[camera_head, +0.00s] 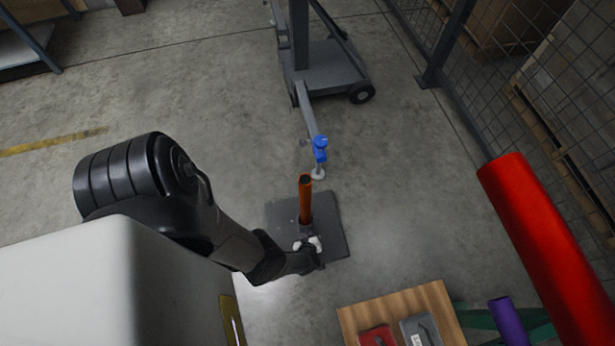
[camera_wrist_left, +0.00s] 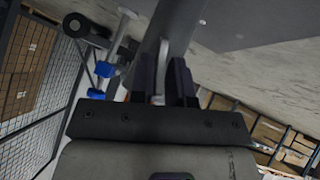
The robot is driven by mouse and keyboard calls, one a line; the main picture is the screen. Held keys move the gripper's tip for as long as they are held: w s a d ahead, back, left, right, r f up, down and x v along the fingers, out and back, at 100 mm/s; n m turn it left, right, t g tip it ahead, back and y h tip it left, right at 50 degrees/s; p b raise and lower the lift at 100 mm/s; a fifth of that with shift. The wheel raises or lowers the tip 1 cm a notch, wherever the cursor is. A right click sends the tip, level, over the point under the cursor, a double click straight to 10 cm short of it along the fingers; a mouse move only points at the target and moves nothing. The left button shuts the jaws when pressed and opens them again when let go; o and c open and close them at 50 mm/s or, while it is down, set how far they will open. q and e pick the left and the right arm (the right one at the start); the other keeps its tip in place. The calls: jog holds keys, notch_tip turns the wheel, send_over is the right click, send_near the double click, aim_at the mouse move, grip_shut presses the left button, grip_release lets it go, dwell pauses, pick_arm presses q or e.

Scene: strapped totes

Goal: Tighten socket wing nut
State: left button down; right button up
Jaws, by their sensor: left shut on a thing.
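An orange-brown pole (camera_head: 305,195) stands up from a dark socket on a flat dark base plate (camera_head: 335,225) on the floor. A pale wing nut (camera_head: 313,241) shows at the side of the socket, low on the pole. My left gripper (camera_head: 309,249) reaches it from the lower left. In the left wrist view, its two dark fingers (camera_wrist_left: 168,82) are shut on the pale wing of the nut (camera_wrist_left: 160,72), beside the dark socket post (camera_wrist_left: 182,25). The fingers and arm partly hide the socket. My right gripper is in neither view.
A grey wheeled stand (camera_head: 325,65) with a blue clamp (camera_head: 320,148) on its leg is just beyond the plate. A wooden table (camera_head: 395,308) carries a red case and a grey case. A red cylinder (camera_head: 545,245) and mesh fence are at right. The floor left of the plate is open.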

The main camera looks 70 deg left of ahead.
pick_arm(q)
jog(key=shift+w+m+g, duration=0.1)
jog(key=shift+m+g, duration=0.2)
jog(key=shift+g, duration=0.5)
dwell(0.4)
jog(key=c, duration=1.2)
grip_release()
jog(key=shift+a, duration=0.1)
jog(key=shift+c, duration=0.2)
jog(key=shift+r, duration=0.1)
